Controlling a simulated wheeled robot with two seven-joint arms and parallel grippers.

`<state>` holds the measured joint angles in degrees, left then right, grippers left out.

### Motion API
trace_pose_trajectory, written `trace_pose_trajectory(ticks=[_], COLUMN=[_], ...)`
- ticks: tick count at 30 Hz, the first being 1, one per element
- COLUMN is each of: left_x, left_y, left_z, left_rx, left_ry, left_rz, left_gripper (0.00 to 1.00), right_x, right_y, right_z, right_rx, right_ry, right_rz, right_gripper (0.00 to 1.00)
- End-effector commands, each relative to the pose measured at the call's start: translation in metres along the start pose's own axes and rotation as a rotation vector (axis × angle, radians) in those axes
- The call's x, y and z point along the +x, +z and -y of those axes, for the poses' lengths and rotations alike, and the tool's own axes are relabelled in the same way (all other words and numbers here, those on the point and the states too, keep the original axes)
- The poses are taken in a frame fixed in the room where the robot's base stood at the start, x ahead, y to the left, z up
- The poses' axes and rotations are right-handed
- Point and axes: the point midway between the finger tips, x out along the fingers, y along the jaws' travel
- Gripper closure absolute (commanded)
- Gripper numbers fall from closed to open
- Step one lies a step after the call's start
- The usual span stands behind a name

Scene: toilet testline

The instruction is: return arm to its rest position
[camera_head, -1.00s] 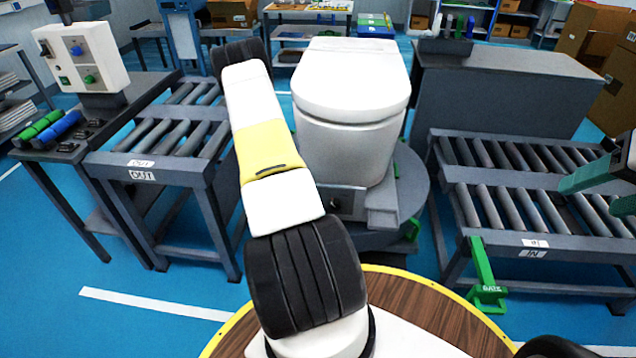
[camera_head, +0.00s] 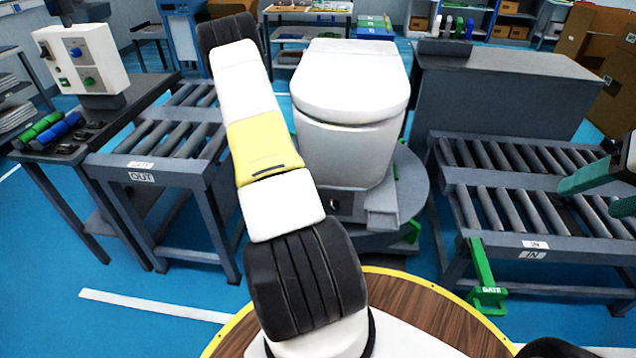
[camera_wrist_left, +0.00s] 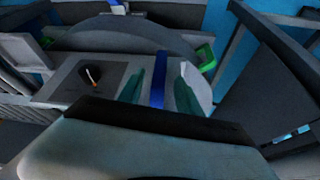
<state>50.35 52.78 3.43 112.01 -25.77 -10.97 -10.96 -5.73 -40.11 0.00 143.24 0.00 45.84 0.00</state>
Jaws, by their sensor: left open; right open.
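My left arm (camera_head: 262,148) reaches forward from the bottom centre of the head view, in front of the left side of the white toilet (camera_head: 350,85). Its gripper is hidden in that view. In the left wrist view the left gripper (camera_wrist_left: 160,88) shows two green fingertips set apart with no object held; a blue strip shows between them. Beyond them is a grey panel with a dark knob (camera_wrist_left: 90,74). My right gripper (camera_head: 600,190) is at the right edge of the head view, its green fingers apart and empty, over the IN roller conveyor (camera_head: 540,207).
The toilet stands on a round grey turntable (camera_head: 412,185). The OUT roller conveyor (camera_head: 160,140) is at left, beside a table with a control box (camera_head: 82,58). A green GATE post (camera_head: 484,275) stands front right. Blue floor (camera_head: 180,280) shows between the stands.

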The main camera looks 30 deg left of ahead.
Motion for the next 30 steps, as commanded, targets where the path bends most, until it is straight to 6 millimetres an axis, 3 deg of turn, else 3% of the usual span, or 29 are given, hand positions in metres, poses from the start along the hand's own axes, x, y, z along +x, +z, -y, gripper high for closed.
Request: trace_pose_trajectory(ticks=[6, 23, 26, 30], left_x=[-0.022, -0.025, -0.035, -0.078], left_y=[0.000, -0.001, -0.012, -0.048], left_z=[0.001, 0.000, -0.004, -0.024], left_rx=[0.000, 0.001, 0.011, 0.044], left_ry=[0.000, -0.001, -0.005, -0.018], left_rz=[0.000, 0.000, -0.003, -0.011], left_gripper=[0.59, 0.59, 0.59, 0.59], right_x=[0.000, 0.000, 0.000, 0.000], right_y=[0.000, 0.000, 0.000, 0.000], right_z=[0.000, 0.000, 0.000, 0.000], right_rx=[0.000, 0.000, 0.000, 0.000], right_ry=[0.000, 0.000, 0.000, 0.000], right_rz=[0.000, 0.000, 0.000, 0.000], right_gripper=[0.44, 0.44, 0.44, 0.44])
